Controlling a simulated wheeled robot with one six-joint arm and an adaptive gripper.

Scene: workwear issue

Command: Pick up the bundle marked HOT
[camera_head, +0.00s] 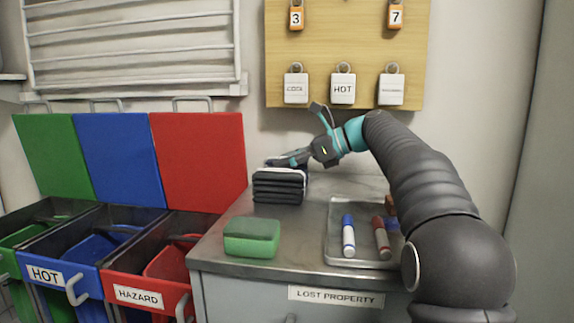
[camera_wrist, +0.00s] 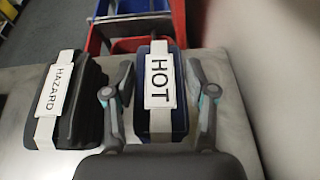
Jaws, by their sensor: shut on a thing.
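The bundle marked HOT (camera_wrist: 178,118) is dark blue with a white band and a white label, in the middle of the wrist view. My gripper (camera_wrist: 159,72) has one finger along each side of it and is shut on it. In the head view my gripper (camera_head: 287,160) reaches in from the right, low over the counter at the back. A dark folded stack (camera_head: 278,188) there hides most of what it holds. The bundle marked HAZARD (camera_wrist: 72,110), dark with a white band, lies to the left in the wrist view, apart from the fingers.
A metal tray (camera_head: 336,222) with markers lies to the right. Bins with raised green, blue and red lids stand left; the blue one (camera_head: 62,262) reads HOT, the red one (camera_head: 140,287) HAZARD. A wall board (camera_head: 325,45) holds tags.

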